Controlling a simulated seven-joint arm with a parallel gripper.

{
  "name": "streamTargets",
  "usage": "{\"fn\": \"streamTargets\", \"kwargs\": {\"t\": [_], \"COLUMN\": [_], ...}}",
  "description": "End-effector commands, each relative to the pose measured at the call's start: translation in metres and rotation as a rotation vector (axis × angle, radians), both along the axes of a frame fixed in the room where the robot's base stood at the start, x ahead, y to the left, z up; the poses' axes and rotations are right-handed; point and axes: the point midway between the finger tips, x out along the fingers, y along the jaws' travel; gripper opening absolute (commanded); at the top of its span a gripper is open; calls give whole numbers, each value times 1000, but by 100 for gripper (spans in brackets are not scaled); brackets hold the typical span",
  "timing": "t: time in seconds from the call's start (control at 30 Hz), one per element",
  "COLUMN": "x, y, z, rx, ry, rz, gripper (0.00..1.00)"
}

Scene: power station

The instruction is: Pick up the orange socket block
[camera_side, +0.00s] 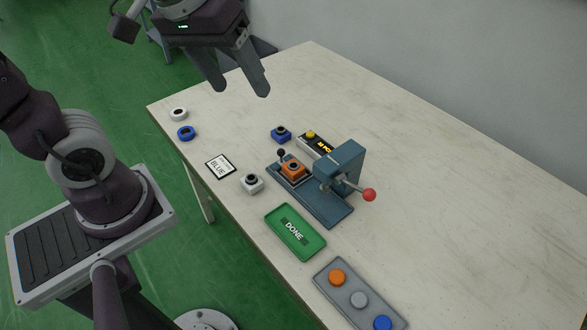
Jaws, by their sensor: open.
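A blue block (281,134), a white block (251,183), a box with a yellow button (315,143), a BLUE card (220,166), a green DONE tray (295,232) and a grey button panel (359,299) surround the fixture. The table's right side is clear.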

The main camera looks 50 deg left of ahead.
Motion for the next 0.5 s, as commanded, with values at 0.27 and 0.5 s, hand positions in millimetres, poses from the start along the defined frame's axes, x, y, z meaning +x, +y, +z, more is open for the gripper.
{"fn": "streamTargets", "kwargs": {"t": [0.27,0.5], "x": [135,162], "y": [34,60], "z": [-138,-244], "rx": [-173,-170], "ry": [260,336], "rz": [738,1108], "gripper": [65,65]}}
